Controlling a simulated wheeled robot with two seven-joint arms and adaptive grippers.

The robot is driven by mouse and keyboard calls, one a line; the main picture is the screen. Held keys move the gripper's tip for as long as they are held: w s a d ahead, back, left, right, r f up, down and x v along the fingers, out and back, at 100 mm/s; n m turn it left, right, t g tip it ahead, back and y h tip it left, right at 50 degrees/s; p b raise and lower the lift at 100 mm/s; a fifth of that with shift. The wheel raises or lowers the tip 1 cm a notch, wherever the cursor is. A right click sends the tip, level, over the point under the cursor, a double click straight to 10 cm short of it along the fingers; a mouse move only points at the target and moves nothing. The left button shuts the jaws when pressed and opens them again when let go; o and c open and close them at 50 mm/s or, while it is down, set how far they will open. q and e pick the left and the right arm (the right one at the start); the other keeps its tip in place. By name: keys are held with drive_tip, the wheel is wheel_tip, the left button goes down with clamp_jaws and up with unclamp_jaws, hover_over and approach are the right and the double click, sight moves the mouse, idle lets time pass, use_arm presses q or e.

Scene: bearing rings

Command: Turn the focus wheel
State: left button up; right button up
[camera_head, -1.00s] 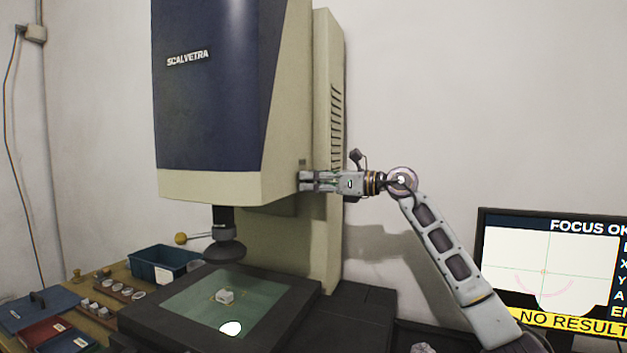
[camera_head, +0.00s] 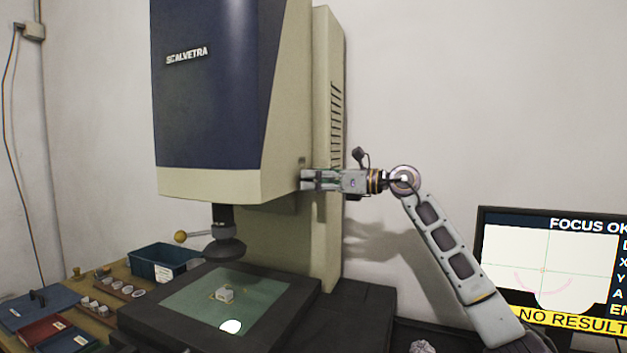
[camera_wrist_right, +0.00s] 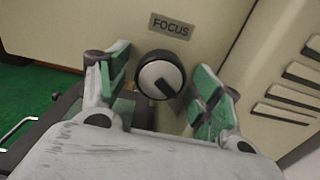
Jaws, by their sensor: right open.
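My right gripper (camera_head: 306,180) reaches the right side of the blue and cream measuring machine (camera_head: 215,90) in the head view. In the wrist view its green-padded fingers (camera_wrist_right: 163,85) are open, one on each side of the wheel, with visible gaps. The wheel is hidden in the head view. The monitor (camera_head: 545,270) reads FOCUS OK and NO RESULT. My left gripper is not in view.
A blue bin (camera_head: 160,266), several rings and coloured cases stand at the left. The machine's vented column (camera_head: 328,150) is close to my right gripper.

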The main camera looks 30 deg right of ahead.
drive_tip(key=v, duration=1.1)
idle(0.3)
drive_tip(key=shift+s+d, duration=0.1)
drive_tip(key=shift+d, duration=0.05)
idle(0.9)
drive_tip(key=shift+s+f, duration=0.1)
idle(0.8)
